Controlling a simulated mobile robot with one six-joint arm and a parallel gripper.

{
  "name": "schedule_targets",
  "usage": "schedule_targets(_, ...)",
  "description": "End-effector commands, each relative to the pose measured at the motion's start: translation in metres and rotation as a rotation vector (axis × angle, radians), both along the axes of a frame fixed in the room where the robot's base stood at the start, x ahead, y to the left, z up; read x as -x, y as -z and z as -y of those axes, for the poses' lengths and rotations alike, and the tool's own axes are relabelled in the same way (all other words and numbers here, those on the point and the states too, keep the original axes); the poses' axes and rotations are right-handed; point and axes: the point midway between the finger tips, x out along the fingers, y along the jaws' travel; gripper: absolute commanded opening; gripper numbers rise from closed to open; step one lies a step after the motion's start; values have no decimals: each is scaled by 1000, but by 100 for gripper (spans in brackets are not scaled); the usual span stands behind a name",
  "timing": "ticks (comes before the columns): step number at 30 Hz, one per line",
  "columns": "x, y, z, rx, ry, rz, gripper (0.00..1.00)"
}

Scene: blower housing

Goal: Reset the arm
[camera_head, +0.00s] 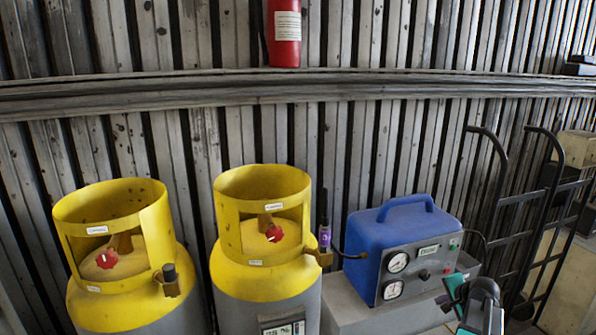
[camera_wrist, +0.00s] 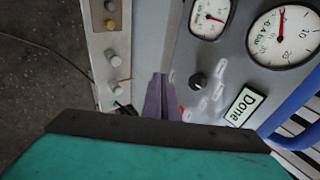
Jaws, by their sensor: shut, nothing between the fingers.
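My gripper (camera_wrist: 160,82) shows in the wrist view with its two dark fingers together and nothing between them. It points at the grey front panel of the blue machine (camera_wrist: 232,78); I cannot tell whether the tips touch it. A small screen (camera_wrist: 242,107) on that panel reads "Done", beside a black knob (camera_wrist: 197,80) and two gauges. In the head view, the teal and black end of my arm is at the lower right, in front of the blue machine (camera_head: 405,235). My fingertips are not clear there.
Two yellow-topped cylinders (camera_head: 120,255) (camera_head: 262,240) with red valves stand left of the machine. A hand truck (camera_head: 540,215) stands to the right. A red extinguisher (camera_head: 284,35) hangs on the corrugated wall (camera_head: 370,140). A grey ledge (camera_head: 345,300) lies under the machine.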

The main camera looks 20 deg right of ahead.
Motion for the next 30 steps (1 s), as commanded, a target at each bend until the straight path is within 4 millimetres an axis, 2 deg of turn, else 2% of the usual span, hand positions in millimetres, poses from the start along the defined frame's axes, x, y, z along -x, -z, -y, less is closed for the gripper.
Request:
schedule_targets(1,-7,18,-22,-7,-42,-29,0)
schedule_targets(7,-22,80,-99,-19,-210,-145,0)
schedule_targets(14,-22,146,-191,-27,-416,-279,0)
schedule_targets(18,-12,183,-246,-29,-545,-360,0)
schedule_targets(23,7,221,-304,-29,-694,-453,0)
schedule_targets(30,50,270,-383,-22,-922,-590,0)
